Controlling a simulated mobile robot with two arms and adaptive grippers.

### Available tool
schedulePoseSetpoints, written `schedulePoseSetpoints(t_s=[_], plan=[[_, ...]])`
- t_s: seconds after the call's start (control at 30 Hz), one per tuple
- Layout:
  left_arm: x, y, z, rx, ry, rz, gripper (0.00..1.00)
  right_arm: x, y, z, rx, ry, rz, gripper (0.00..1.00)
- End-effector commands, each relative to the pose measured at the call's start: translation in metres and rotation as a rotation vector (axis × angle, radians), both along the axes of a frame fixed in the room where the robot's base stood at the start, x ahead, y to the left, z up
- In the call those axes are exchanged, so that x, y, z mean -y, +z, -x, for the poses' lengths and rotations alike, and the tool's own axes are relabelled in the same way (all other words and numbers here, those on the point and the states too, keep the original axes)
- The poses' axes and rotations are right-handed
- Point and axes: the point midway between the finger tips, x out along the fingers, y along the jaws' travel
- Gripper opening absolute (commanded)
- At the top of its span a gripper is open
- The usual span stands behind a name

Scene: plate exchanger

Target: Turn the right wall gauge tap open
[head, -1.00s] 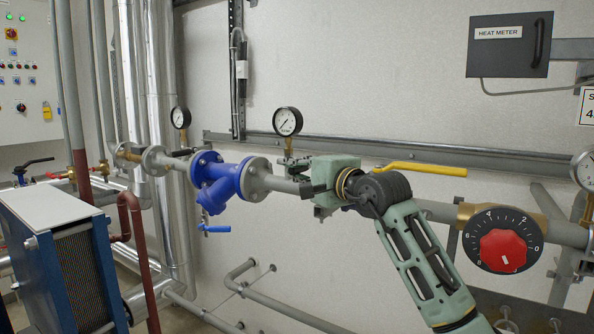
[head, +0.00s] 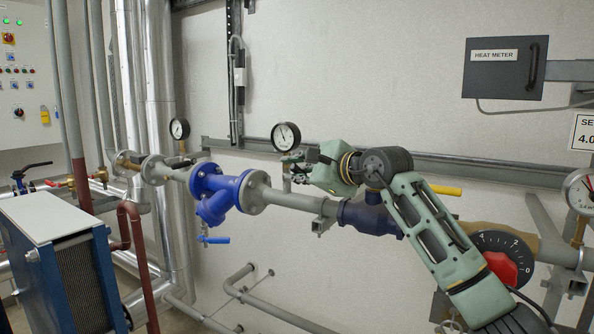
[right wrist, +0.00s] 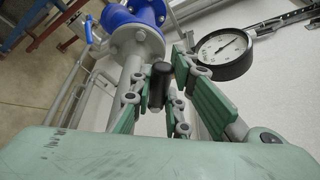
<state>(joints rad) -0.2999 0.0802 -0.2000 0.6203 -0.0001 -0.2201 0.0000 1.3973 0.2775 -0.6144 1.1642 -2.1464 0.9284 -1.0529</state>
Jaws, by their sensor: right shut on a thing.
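The wall gauge (head: 285,137), round and white-faced with a black rim, stands on a short stem above the grey pipe in the middle of the head view. It also shows in the right wrist view (right wrist: 223,53). My right gripper (head: 291,159) is at the stem just below the dial. In the right wrist view its green fingers (right wrist: 158,88) are closed around the small black tap handle (right wrist: 157,84). The gripper hides most of the tap in the head view. My left gripper is out of view.
A blue strainer (head: 216,193) with flanges sits on the pipe to the left. Another gauge (head: 179,129) stands farther left. A yellow lever (head: 446,190) and a red-knobbed dial valve (head: 508,268) lie to the right, partly behind my arm. A third gauge (head: 581,190) is at the right edge.

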Motion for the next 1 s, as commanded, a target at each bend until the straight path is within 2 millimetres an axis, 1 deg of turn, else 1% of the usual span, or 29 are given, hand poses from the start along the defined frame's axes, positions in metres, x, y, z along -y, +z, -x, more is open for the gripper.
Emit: schedulePoseSetpoints(t_s=[0.03,0.4,0.43,0.63,0.67,1.0], plan=[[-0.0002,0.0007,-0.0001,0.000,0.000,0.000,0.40,-0.0002,-0.0023,-0.0003,-0.011,0.001,-0.002,0.00],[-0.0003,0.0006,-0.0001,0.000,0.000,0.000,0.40,-0.0004,-0.0030,-0.0003,-0.014,0.001,-0.004,0.00],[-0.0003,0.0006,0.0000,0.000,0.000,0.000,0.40,-0.0004,-0.0030,-0.0003,-0.014,0.001,-0.004,0.16],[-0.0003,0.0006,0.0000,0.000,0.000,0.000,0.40,-0.0004,-0.0019,-0.0002,-0.012,0.001,-0.004,0.33],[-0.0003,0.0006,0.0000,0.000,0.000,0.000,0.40,-0.0003,-0.0017,-0.0002,-0.011,0.001,-0.004,0.35],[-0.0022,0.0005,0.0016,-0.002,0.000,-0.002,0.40,0.0014,0.0003,0.0012,-0.008,0.000,-0.005,0.35]])
